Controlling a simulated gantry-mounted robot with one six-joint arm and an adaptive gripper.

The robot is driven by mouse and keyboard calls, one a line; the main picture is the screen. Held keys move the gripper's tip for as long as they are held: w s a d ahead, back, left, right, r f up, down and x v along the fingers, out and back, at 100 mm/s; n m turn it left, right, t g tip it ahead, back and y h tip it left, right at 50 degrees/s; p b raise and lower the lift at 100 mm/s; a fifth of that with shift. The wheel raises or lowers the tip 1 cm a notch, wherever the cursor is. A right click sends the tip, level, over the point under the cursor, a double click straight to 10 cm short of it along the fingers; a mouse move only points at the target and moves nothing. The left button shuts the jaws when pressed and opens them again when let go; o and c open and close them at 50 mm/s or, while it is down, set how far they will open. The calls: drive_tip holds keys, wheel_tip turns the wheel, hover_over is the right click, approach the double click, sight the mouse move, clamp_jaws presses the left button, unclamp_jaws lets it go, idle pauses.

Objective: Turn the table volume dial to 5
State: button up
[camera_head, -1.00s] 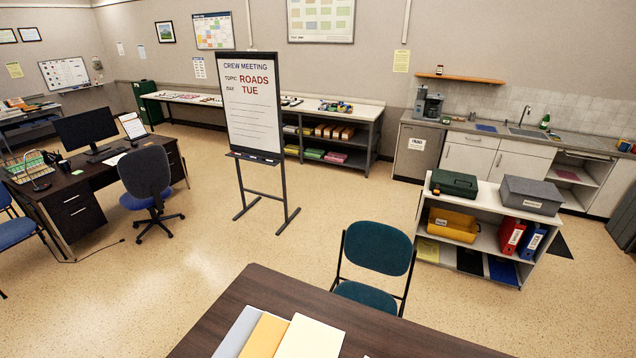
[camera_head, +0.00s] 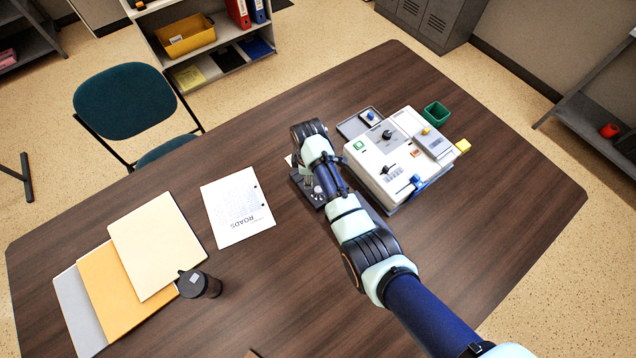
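My arm reaches in from the lower right over the dark wooden table (camera_head: 300,290). My gripper (camera_head: 308,131) is at the dark far end of the arm, and its fingers cannot be made out. A small dark unit (camera_head: 303,184) with a pale round knob (camera_head: 318,190) lies on the table just below that end, partly covered by my arm. A white console (camera_head: 385,170) stands right of the arm, with a black knob (camera_head: 387,134) on top. I cannot tell which knob is the volume dial; no scale numbers are readable.
A ROADS sheet (camera_head: 238,207), folders (camera_head: 143,250) and a dark cup (camera_head: 199,284) lie to the left. A green bin (camera_head: 436,114) and a yellow block (camera_head: 462,147) are by the console. A teal chair (camera_head: 122,102) stands at the table's far side.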

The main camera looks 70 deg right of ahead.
drive_tip(key=shift+g+y, duration=0.3)
drive_tip(key=s+f, duration=0.1)
drive_tip(key=s+d+f, duration=0.1)
drive_tip(key=s, duration=0.1)
drive_tip(key=shift+d+f, duration=0.2)
drive_tip(key=shift+f, duration=0.1)
wheel_tip(320, 180, down, 8)
drive_tip(key=b, duration=0.3)
drive_tip(key=shift+w+a+r, duration=0.1)
drive_tip(key=shift+r, duration=0.05)
clamp_jaws()
